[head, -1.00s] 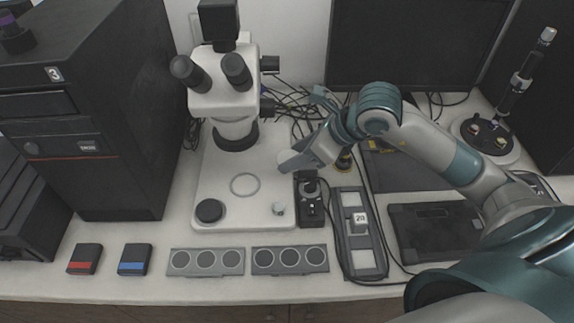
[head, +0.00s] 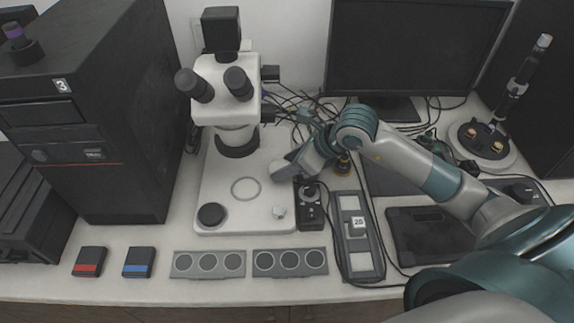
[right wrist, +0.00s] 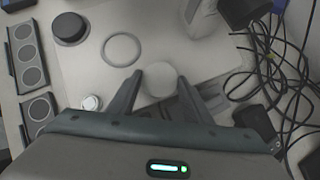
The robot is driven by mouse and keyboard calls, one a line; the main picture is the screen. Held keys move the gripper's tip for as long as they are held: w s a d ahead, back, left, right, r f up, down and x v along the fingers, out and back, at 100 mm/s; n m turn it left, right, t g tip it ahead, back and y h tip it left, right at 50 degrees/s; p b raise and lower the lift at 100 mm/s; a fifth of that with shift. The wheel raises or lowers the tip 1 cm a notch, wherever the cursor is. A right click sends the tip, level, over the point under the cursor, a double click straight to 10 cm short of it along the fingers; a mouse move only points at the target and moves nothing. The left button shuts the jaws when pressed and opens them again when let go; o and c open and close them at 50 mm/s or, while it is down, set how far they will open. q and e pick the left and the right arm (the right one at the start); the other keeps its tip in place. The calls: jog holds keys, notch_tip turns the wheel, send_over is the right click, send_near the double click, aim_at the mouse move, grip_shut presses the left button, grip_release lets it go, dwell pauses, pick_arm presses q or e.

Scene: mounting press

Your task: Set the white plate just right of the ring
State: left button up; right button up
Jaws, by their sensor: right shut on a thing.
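The ring (head: 245,189) is a thin grey circle on the white base of the microscope; it also shows in the right wrist view (right wrist: 121,49). The white plate (right wrist: 160,82) is a small pale disc between the fingertips of my right gripper (right wrist: 160,88), which is shut on it. In the head view my right gripper (head: 279,172) is low over the base, to the right of the ring and slightly farther back. The plate is hard to make out there against the white base, and I cannot tell whether it touches the base. My left gripper is not in view.
A black disc (head: 211,215) lies on the base left of the ring, and a silver knob (head: 279,212) stands at its front right. A black control box (head: 310,206) is right of the base. Cables run behind my right gripper. The microscope head (head: 226,88) overhangs the back.

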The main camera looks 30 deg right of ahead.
jog(key=shift+f, duration=0.65)
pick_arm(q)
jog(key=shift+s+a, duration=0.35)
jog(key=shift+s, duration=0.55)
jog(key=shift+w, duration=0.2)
pick_arm(e)
jog(key=o, duration=1.1)
jog(key=shift+f, duration=0.1)
jog(key=shift+c, duration=0.2)
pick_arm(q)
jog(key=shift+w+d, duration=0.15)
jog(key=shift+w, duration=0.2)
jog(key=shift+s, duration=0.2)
